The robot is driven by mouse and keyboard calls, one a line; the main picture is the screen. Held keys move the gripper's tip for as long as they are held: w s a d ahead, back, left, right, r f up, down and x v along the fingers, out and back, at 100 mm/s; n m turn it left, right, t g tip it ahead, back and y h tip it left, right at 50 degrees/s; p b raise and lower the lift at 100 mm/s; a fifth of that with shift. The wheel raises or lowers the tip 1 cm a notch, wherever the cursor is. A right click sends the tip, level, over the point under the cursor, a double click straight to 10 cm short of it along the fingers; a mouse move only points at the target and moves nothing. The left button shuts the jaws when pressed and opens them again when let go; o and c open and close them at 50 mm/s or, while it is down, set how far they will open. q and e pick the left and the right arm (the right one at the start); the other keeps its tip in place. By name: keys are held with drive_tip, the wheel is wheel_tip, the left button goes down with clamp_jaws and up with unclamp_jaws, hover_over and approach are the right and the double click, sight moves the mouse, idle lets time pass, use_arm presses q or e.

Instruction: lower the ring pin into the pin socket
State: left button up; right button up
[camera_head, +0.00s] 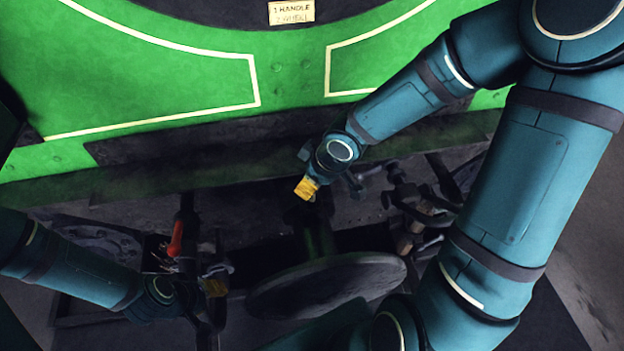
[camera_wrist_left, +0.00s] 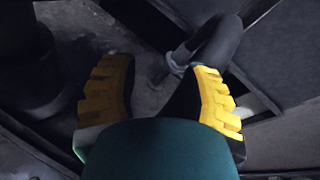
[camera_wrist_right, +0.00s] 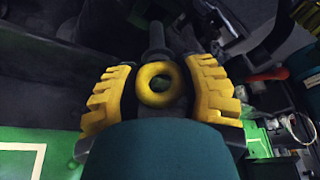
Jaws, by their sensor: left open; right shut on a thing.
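The ring pin shows as a yellow ring (camera_wrist_right: 160,84) between the fingers of my right gripper (camera_wrist_right: 162,98) in the right wrist view. In the head view my right gripper (camera_head: 306,189) is over the dark middle of the coupling area, above the green stem and round plate. My left gripper (camera_head: 213,287) is low at the left; the left wrist view shows it open (camera_wrist_left: 162,95), with a thick dark curved bar beyond its right finger. I cannot pick out the pin socket with certainty.
A round dark plate (camera_head: 325,286) stands below my right gripper. A red handle (camera_head: 176,238) rises near my left gripper. Dark hoses and fittings (camera_head: 410,205) lie at the right. The green tram front (camera_head: 150,85) closes off the back.

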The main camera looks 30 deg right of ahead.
sight(313, 201)
drive_tip(key=shift+f, duration=0.25)
drive_tip(key=shift+f+b, duration=0.3)
drive_tip(key=shift+b, duration=0.3)
drive_tip(key=shift+f+b, duration=0.65)
drive_tip(key=shift+f+b, duration=1.1)
drive_tip(key=shift+s+d+f+b, duration=0.1)
drive_tip(key=shift+s+f+b, duration=0.05)
drive_tip(key=shift+f+b, duration=0.95)
